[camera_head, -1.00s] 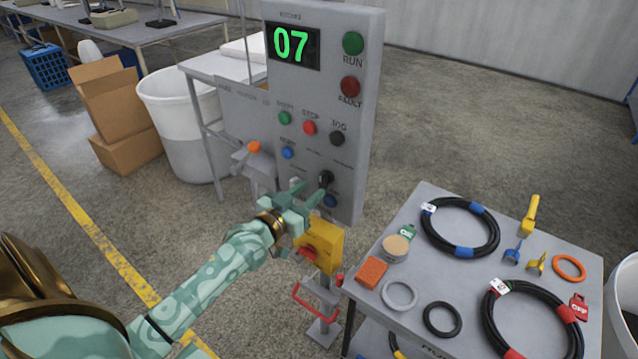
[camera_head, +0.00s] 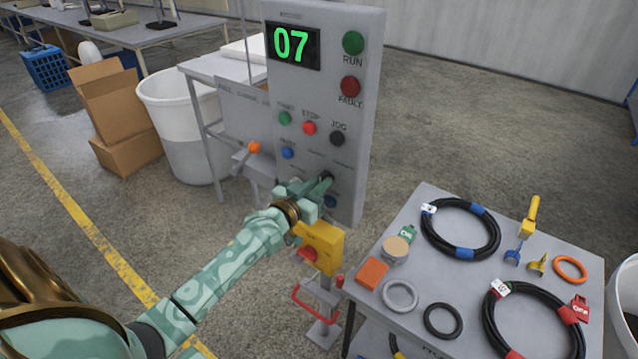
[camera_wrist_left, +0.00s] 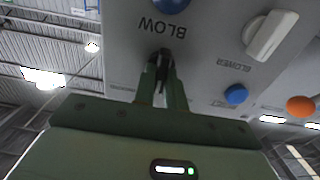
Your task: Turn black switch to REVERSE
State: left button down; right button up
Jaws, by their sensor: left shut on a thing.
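The grey control panel (camera_head: 318,100) stands upright in front of me with a green 07 on its display. The black switch (camera_head: 328,176) sits low on its face, mostly hidden by my left gripper (camera_head: 320,186). In the left wrist view, my left gripper (camera_wrist_left: 162,80) has its two fingers closed on the black switch (camera_wrist_left: 162,57), whose dark tip shows between them. The switch's position marks are not readable, so I cannot tell its setting. My right gripper is not in view.
A blue button (camera_head: 330,201) sits just below the switch, and a yellow box with a red button (camera_head: 322,245) is below my gripper. A cart (camera_head: 420,205) with hoses and rings stands at the right. A white bin (camera_head: 185,130) stands at the left.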

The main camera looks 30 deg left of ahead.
pick_arm(q)
jog(key=n+p, duration=0.2)
jog(key=n, duration=0.1)
jog(key=shift+a+r+n, duration=0.1)
jog(key=shift+n, duration=0.3)
jog(key=shift+a+n+p, duration=0.1)
jog(key=shift+n+p, duration=0.7)
jog(key=shift+n, duration=1.9)
jog(key=c, duration=1.4)
grip_release()
jog(key=shift+c, duration=0.2)
jog(key=shift+f, duration=0.2)
jog(key=s+a, duration=0.1)
jog(key=s, duration=1.5)
jog(key=shift+s+a+p, duration=0.15)
jog(key=shift+a+p, duration=0.05)
jog(key=shift+p, duration=0.15)
